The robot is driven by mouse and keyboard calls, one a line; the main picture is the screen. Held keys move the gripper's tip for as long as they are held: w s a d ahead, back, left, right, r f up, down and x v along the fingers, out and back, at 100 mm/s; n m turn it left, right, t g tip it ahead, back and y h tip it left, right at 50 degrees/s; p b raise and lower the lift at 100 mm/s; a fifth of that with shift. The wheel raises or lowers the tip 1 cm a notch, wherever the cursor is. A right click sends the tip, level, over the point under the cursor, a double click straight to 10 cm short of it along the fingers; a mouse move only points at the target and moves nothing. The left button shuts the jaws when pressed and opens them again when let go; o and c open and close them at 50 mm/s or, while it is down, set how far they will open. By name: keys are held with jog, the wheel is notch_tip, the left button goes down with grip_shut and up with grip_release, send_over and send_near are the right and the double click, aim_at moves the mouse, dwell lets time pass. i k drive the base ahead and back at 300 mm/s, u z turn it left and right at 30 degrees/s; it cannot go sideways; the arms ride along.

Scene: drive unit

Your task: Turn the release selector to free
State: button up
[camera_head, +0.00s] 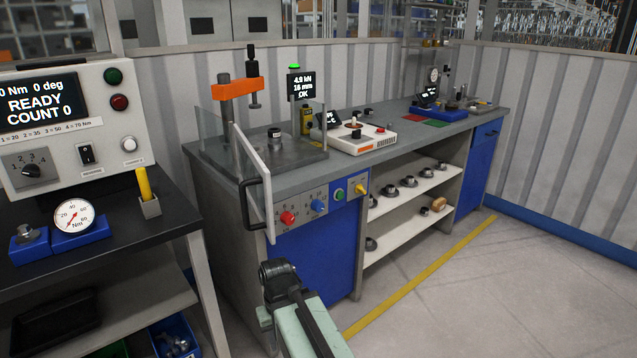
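A front panel under the press bench carries a red knob (288,217), a blue knob (318,206), a green button (338,195) and a yellow knob (360,189). Their small labels are unreadable here, so I cannot tell which is the release selector or where it points. The open clear guard door (254,180), with its dark handle, stands just left of the red knob. My pale green arm with a dark joint shows at bottom centre, in front of the bench and below the panel. No gripper fingers can be made out.
A black table (110,219) at left holds a torque tester (75,115) and a dial gauge (74,215). The floor (470,290) at right is clear.

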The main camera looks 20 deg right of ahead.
aim_at(360, 188)
jog(key=u, duration=1.85)
jog(key=k, duration=1.35)
jog(key=z, duration=1.25)
jog(key=i, duration=1)
